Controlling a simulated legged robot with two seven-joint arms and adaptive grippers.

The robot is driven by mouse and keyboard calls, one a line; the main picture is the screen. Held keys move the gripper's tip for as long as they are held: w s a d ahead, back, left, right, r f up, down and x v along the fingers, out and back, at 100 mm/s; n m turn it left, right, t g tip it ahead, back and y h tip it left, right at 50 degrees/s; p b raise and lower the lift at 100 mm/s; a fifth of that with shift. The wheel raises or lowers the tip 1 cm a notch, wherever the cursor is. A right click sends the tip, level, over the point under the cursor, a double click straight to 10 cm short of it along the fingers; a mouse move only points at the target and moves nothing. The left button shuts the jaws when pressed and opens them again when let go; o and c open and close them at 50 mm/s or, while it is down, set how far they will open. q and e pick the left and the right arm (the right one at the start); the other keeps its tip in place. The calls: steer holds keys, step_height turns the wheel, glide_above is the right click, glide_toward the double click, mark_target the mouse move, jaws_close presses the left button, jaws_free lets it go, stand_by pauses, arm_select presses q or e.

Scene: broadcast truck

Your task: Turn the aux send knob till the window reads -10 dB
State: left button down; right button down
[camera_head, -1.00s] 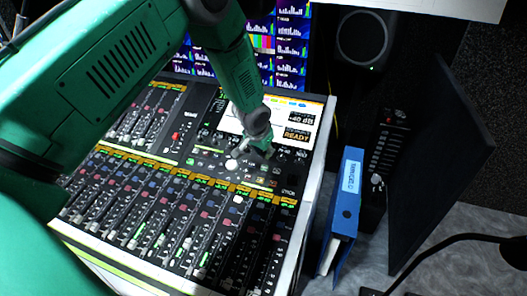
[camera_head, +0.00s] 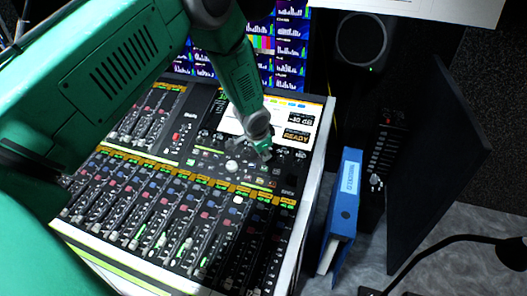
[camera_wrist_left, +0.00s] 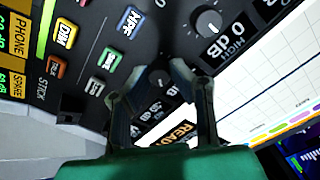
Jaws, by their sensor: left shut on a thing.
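The mixing console (camera_head: 326,130) fills the middle of the head view. My left gripper (camera_head: 266,156) points down at its upper right panel. In the left wrist view, my left gripper's (camera_wrist_left: 155,82) two fingers stand on either side of a small dark round knob (camera_wrist_left: 158,75), shut on it; the fingers partly hide it. The readout window (camera_head: 299,120) sits above and right of the gripper; it seems to read -30 dB, but the first digit is blurred. A READY window (camera_head: 297,137) is just below it. My right gripper is out of view.
A larger knob (camera_wrist_left: 207,22) marked 0 dB HIGH and lit buttons, such as DIM (camera_wrist_left: 64,32), lie close to the fingers. A pale screen (camera_head: 236,121) is behind the gripper. A blue binder (camera_head: 344,208) stands right of the console.

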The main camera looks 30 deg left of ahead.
arm_select(q)
steer(key=shift+m+p, duration=0.35)
steer(key=shift+m, duration=1.35)
steer(key=shift+m, duration=0.3)
steer(key=c, duration=1.4)
jaws_free()
steer(key=shift+c, duration=0.2)
steer(key=shift+r, duration=0.3)
steer(key=v, duration=1.1)
steer(key=shift+s, duration=0.15)
